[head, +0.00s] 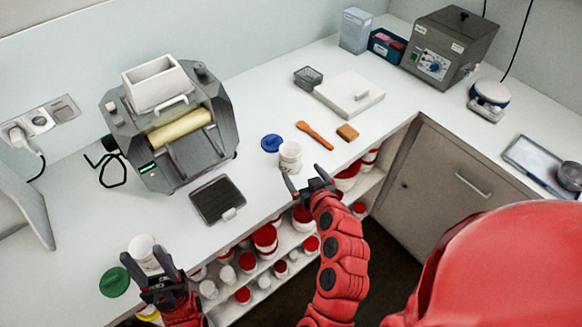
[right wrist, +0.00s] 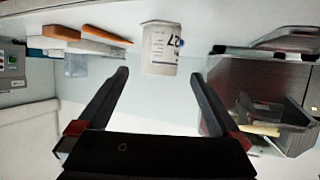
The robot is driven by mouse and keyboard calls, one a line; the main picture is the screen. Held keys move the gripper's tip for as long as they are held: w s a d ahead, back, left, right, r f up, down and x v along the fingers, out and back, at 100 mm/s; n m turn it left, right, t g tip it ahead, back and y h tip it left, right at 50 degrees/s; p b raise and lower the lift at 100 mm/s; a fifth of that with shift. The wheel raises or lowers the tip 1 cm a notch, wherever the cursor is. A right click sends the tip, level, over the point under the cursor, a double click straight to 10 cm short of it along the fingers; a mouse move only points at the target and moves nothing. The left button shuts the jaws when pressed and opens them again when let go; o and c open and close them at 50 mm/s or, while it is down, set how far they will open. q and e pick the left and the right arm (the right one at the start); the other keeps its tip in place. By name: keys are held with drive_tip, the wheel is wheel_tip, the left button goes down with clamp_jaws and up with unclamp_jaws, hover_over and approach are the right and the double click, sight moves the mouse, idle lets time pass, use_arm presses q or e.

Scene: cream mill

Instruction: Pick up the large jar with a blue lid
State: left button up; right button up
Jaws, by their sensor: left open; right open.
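A white open jar (head: 290,157) stands on the counter, with a blue lid (head: 271,142) lying flat beside it, off the jar. My right gripper (head: 304,180) is open and empty just in front of this jar. In the right wrist view the jar (right wrist: 160,50) appears upside down, with a dark printed label, ahead of the spread fingers and apart from them. A second white jar (head: 141,246) stands at the left front, with a green lid (head: 114,282) beside it. My left gripper (head: 148,272) is open at this jar and partly covers it; contact cannot be told.
An orange spatula (head: 315,135) and a small brown block (head: 347,132) lie right of the blue lid. A black flat tray (head: 217,199) and a grey roller mill (head: 170,130) stand left. Shelves below the counter hold several red-lidded jars (head: 265,238).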

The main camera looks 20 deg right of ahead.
drive_tip(key=b, duration=0.5)
approach(287, 152)
drive_tip(key=shift+w+f, duration=0.4)
drive_tip(key=shift+w, duration=0.2)
drive_tip(key=b+x, duration=0.2)
drive_tip(key=x, duration=0.3)
drive_tip(key=shift+w+f, duration=0.1)
drive_tip(key=shift+w, duration=0.25)
drive_tip(key=shift+c, duration=0.7)
drive_tip(key=c, duration=0.9)
